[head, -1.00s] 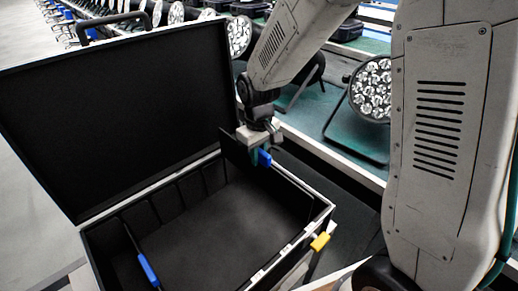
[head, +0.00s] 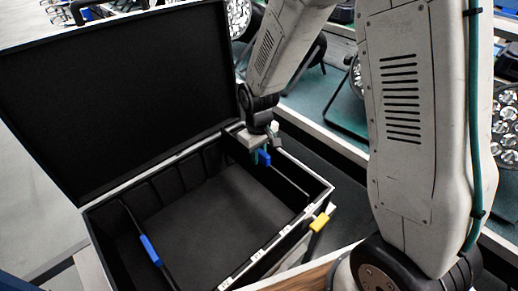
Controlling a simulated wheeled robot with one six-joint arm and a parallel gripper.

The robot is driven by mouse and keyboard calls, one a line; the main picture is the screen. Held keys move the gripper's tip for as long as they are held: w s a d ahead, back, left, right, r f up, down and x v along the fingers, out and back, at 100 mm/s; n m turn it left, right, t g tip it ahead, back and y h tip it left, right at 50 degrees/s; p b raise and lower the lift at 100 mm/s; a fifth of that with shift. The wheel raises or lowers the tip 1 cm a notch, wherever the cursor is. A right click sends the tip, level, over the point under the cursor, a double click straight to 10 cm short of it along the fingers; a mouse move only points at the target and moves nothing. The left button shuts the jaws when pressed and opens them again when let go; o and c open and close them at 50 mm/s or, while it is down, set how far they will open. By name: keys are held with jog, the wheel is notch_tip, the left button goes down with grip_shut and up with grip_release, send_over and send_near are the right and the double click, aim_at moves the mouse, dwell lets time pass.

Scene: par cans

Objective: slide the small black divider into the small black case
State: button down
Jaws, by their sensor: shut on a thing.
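The small black case (head: 275,248) stands open, its lid raised at the back left. My gripper (head: 259,157) is over the case's right end, shut on the blue-tabbed top edge of the small black divider (head: 284,183). The blue tab (head: 265,157) shows beside the fingers. The divider's panel appears to be down inside the case, close to the right wall. Its lower edge and its fit against the side walls cannot be made out. Another black divider with a blue tab (head: 150,250) stands across the left part of the case.
The open lid (head: 110,110) rises at the back left. Par cans (head: 506,120) stand on shelves behind and to the right. The middle of the case is empty.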

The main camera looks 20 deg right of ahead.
aim_at(259, 181)
jog(key=shift+f, duration=4.25)
jog(key=c, duration=1.3)
grip_release()
jog(key=shift+r, duration=0.1)
notch_tip(259, 181, up, 8)
jog(key=shift+f, duration=0.2)
